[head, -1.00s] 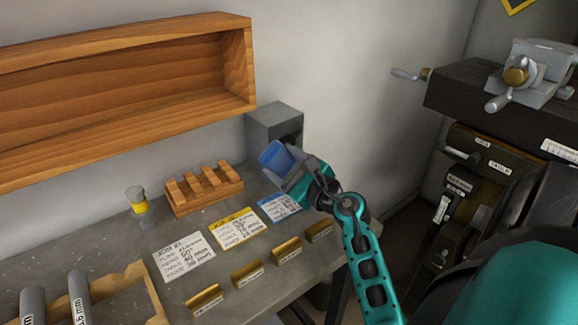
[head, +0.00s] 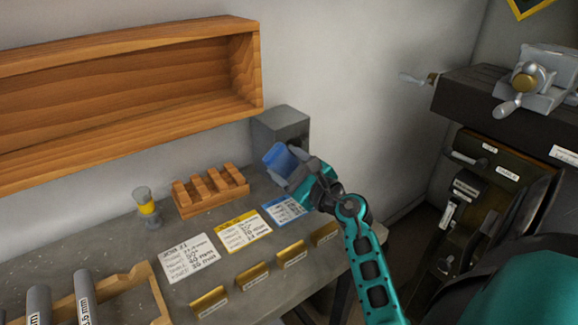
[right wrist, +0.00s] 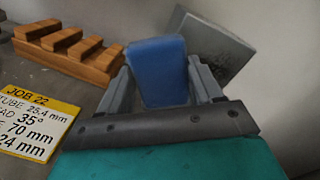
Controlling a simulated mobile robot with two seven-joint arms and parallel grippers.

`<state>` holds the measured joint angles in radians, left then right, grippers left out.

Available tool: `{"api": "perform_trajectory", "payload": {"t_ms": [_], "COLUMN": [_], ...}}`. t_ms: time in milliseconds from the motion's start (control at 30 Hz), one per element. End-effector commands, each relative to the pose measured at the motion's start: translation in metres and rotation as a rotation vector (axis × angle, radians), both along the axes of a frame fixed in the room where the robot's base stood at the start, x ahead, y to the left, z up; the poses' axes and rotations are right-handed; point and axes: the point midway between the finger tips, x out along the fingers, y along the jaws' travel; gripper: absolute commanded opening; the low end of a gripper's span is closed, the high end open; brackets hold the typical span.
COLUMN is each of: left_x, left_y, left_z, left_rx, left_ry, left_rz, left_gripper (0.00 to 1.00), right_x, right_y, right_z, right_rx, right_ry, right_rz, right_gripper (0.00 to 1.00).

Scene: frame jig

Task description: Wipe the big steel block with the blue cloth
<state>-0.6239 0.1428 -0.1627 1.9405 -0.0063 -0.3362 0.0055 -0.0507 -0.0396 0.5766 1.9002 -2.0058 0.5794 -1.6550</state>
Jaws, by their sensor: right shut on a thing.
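The big steel block (head: 281,121) is a grey block at the back right corner of the bench, against the wall. It also shows in the right wrist view (right wrist: 228,50), behind the cloth and partly hidden by it. My right gripper (head: 296,166) is shut on the blue cloth (head: 279,158), which stands out between the fingers. In the right wrist view the blue cloth (right wrist: 157,70) sits between both fingers, in front of the block. I cannot tell whether the cloth touches the block. My left gripper is not in view.
A slotted wooden rack (head: 211,190) and a small cup with a yellow band (head: 147,206) stand left of the block. Job cards (head: 241,230) and several brass holders (head: 251,277) lie along the bench. A wooden shelf (head: 130,100) hangs above. A dark machine (head: 480,100) stands at right.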

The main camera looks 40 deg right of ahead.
Motion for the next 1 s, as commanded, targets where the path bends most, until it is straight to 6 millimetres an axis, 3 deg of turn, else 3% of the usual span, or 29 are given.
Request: {"api": "perform_trajectory", "payload": {"t_ms": [567,1000], "left_x": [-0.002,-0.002], "left_y": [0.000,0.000], "left_z": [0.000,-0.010], "left_rx": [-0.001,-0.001], "left_ry": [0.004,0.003], "left_rz": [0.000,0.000], "left_gripper": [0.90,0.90], "right_x": [0.010,0.006], "right_y": [-0.002,-0.034], "right_z": [0.000,-0.001], "right_rx": [0.000,-0.001], "right_ry": [-0.001,0.000], "right_rz": [-0.002,-0.001], "right_gripper": [0.36,0.36]}}
